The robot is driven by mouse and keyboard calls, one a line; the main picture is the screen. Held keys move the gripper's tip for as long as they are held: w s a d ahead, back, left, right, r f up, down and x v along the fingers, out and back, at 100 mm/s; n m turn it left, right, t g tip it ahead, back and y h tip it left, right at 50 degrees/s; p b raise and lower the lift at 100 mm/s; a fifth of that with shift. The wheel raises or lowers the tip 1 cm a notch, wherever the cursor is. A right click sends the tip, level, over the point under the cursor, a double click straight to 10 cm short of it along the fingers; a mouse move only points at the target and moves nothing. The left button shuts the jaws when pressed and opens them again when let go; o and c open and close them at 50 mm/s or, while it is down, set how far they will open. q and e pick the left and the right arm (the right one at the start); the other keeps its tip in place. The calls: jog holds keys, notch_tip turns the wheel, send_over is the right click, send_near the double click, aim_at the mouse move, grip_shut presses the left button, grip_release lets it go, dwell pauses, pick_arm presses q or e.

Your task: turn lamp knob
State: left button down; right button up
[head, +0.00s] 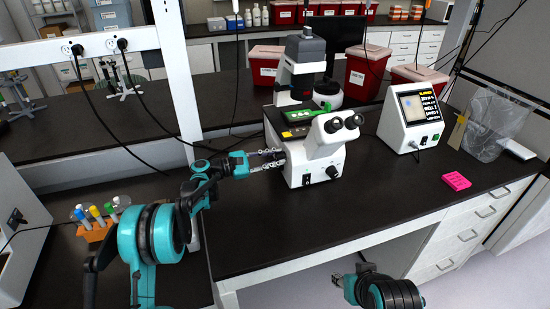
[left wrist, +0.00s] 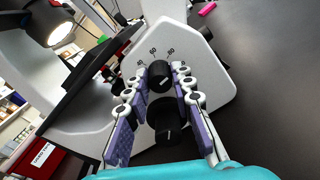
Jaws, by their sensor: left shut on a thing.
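The white microscope (head: 318,150) stands on the black bench in the head view. My left gripper (head: 278,158) reaches in from the left to its side. In the left wrist view, a black lamp knob (left wrist: 160,74) with printed numbers around it sits on the white housing. The fingertips of my left gripper (left wrist: 160,78) are shut on this knob, one on each side. A larger black knob (left wrist: 165,118) lies between the fingers, nearer the palm.
A white box with a screen (head: 412,118) stands right of the microscope, with a pink rack (head: 456,181) in front. Red bins (head: 367,72) stand behind. A tube rack (head: 97,230) is at the left. The bench front right of the microscope is clear.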

pick_arm(q)
jog(key=m, duration=0.5)
jog(key=shift+m, duration=0.3)
dwell(0.4)
jog(key=c, duration=1.3)
grip_release()
jog(key=v, duration=1.2)
